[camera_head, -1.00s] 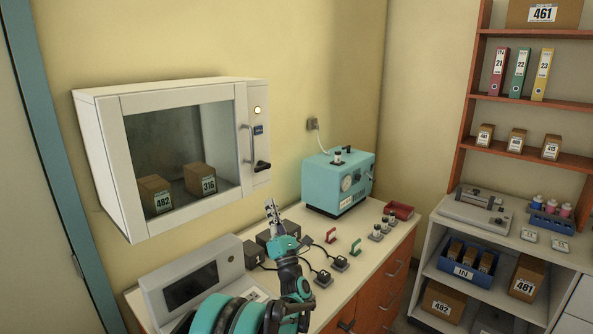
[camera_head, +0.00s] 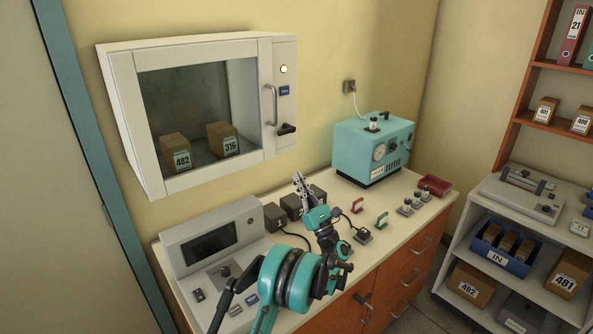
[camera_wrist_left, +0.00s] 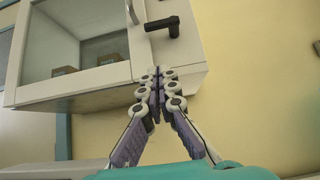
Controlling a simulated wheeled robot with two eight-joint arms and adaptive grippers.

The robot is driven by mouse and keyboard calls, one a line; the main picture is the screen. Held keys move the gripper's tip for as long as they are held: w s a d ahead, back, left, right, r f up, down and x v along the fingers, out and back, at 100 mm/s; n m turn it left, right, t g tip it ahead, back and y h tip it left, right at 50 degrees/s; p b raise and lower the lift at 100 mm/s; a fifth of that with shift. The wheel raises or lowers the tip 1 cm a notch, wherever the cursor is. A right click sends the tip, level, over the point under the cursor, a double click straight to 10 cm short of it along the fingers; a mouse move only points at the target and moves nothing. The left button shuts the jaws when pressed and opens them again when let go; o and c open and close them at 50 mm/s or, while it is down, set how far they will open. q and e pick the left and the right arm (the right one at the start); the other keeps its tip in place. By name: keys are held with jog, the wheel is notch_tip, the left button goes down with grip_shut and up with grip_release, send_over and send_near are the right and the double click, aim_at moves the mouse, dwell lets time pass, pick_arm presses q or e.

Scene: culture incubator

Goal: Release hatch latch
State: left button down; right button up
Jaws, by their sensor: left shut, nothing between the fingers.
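The white incubator (camera_head: 186,42) hangs on the wall with its glass hatch closed. Two boxes, 482 (camera_head: 176,152) and 316 (camera_head: 223,140), sit inside behind the glass. A black latch handle (camera_head: 287,130) is on the panel right of the door, below a round light and a blue label. It also shows in the left wrist view (camera_wrist_left: 162,26), above the fingertips. A grey vertical door handle (camera_head: 271,105) is beside it. My left gripper (camera_head: 298,178) is shut and empty, below the incubator and apart from the latch. My right gripper is out of view.
A teal machine (camera_head: 372,150) with a gauge stands on the counter to the right. Black blocks, cables, red and green handles and a red tray (camera_head: 435,186) are on the counter. A grey console (camera_head: 212,232) is at the left. The wall space under the incubator is clear.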

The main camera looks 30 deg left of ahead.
aim_at(282, 132)
pick_arm(q)
jog(key=w+a+r+b, duration=0.2)
jog(key=a+r, duration=0.3)
jog(key=r, duration=0.5)
jog(key=shift+a, duration=0.25)
jog(key=shift+s+a+r+m+t+h, duration=0.15)
jog(key=shift+m+t+h, duration=0.35)
jog(key=shift+m+t, duration=0.5)
jog(key=shift+s+d+r+m+t+h, duration=0.15)
jog(key=shift+m+t+h, duration=0.35)
jog(key=shift+m+t, duration=0.45)
jog(key=r+m+t+h+p, duration=0.1)
jog(key=m+t+h, duration=0.1)
jog(key=m, duration=0.2)
jog(key=r+m+t+h+p, duration=0.1)
jog(key=m+t+h+p, duration=0.1)
jog(key=m+h, duration=0.1)
jog(key=s+m+t+h+p, duration=0.1)
jog(key=m+t+h, duration=0.1)
jog(key=m, duration=0.3)
jog(key=shift+a+r+h, duration=0.35)
jog(key=shift+r+h, duration=0.05)
jog(key=shift+h, duration=0.3)
jog(key=s+d+r+m+g+h+p, duration=0.1)
jog(key=s+d+m+g+h+p, duration=0.1)
jog(key=s+d+m+h+p, duration=0.3)
jog(key=shift+s+r+m+h+p, duration=0.2)
jog(key=shift+s+m+h+p, duration=0.7)
jog(key=shift+s+m+p, duration=1)
